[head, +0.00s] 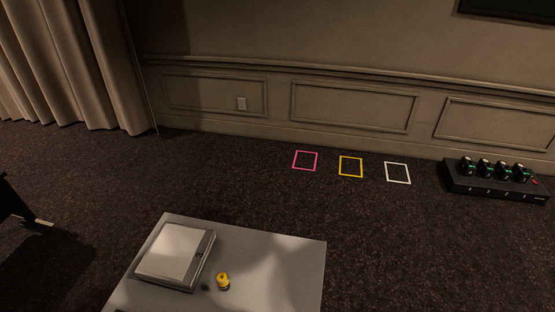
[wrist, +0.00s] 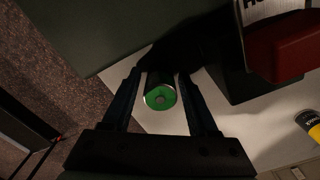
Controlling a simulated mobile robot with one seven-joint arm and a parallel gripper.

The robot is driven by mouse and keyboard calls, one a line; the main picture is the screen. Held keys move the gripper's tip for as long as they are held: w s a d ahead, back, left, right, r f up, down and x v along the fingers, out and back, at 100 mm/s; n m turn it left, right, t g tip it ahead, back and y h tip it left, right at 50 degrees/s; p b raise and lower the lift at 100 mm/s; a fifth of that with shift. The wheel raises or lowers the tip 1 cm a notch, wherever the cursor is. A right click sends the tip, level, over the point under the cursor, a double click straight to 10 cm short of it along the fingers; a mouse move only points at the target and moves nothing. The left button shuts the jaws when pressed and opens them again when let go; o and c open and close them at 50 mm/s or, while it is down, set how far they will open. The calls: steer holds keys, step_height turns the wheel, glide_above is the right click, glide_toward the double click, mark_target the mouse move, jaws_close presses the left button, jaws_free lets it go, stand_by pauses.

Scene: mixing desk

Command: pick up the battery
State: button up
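In the wrist view a dark cylindrical battery (wrist: 160,97) with a bright green end faces the camera. It lies between the two fingers of my gripper (wrist: 160,73). The fingers are apart, with a narrow gap visible on each side of the green end, so my gripper looks open around it. The battery's far end is lost in dark shadow. My gripper is not visible in the head view, and I cannot match this battery to a thing there.
In the wrist view a dark red block (wrist: 283,48) and a yellow-and-black cylinder (wrist: 309,124) are at right. In the head view a grey table (head: 290,262) holds a silver box (head: 175,252) and a small yellow object (head: 223,281). A black rack (head: 492,184) holds several dark cylinders.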

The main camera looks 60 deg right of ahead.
jaws_close()
